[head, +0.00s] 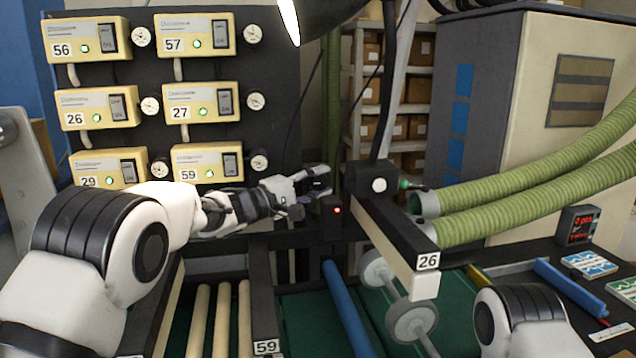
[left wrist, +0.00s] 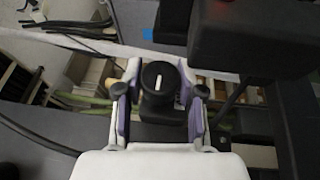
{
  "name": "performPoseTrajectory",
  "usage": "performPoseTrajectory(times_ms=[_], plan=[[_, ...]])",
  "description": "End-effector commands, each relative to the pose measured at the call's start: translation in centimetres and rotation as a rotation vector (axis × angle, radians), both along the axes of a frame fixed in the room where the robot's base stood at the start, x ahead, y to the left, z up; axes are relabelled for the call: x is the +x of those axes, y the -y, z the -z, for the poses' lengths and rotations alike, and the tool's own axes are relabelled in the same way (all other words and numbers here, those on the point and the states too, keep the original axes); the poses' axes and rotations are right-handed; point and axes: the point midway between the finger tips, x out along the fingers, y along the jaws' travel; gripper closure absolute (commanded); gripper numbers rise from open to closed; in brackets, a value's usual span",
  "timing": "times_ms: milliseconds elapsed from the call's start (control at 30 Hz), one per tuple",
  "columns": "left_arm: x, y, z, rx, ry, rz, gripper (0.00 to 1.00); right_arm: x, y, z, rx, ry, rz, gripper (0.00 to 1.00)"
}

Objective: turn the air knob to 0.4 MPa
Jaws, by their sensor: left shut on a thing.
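The black air knob (left wrist: 157,76), with a short white mark on its top, sits between the fingers of my left gripper (left wrist: 159,90) in the left wrist view. The gripper is shut on the knob, with one purple-lined finger on each side. In the head view my left gripper (head: 312,184) reaches in from the left to the middle of the machine, and its fingers mostly hide the knob. I cannot read a pressure value in either view. My right arm shows only partly at the lower right, and its gripper is out of view.
Yellow numbered boxes (head: 194,35) with round gauges (head: 253,33) hang at the upper left. A black box with a red light (head: 336,210) is close to the left gripper. A beam labelled 26 (head: 398,235) and green hoses (head: 520,205) are to the right.

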Motion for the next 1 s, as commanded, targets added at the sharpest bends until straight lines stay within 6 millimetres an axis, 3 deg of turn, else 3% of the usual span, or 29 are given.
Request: performPoseTrajectory(times_ms=[600,1000], plan=[[0.08,-0.05,-0.73,0.408,-0.071,-0.006,0.97,0.0,0.0,-0.05,0.0,0.0,0.0,0.36],[0.08,-0.06,-0.71,0.496,-0.09,-0.006,0.97,0.0,0.0,-0.06,0.0,0.0,0.0,0.36]])
